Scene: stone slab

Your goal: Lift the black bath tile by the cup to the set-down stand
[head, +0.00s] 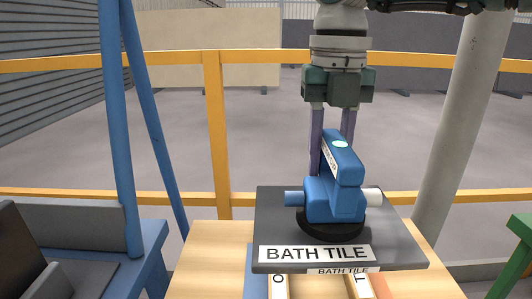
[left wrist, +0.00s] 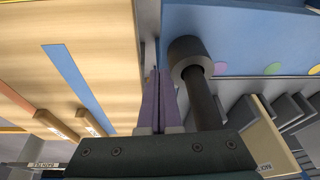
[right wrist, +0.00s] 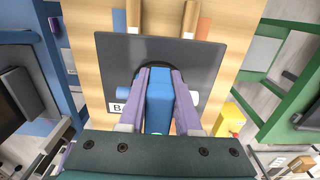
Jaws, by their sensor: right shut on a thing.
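The black bath tile (head: 275,225) is a flat dark slab with a white label, level over the wooden table. It also shows in the right wrist view (right wrist: 200,62). The blue suction cup (head: 335,195) with its black pad sits on top of the tile. My right gripper (head: 332,165) comes down from above, its fingers shut on the cup's upright handle (right wrist: 160,100). Two labelled wooden bars (head: 278,288) (head: 362,288) show below the tile's front edge; whether the tile touches them I cannot tell. My left gripper (left wrist: 158,105) is shut and empty, away from the tile.
Bare wood of the table (head: 205,250) shows beside the tile. Blue posts (head: 118,120) and a blue rack stand left, with a yellow railing (head: 215,110) behind. A grey column (head: 460,120) and green frame (head: 520,230) are right. A dark cylinder (left wrist: 190,60) is near my left fingers.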

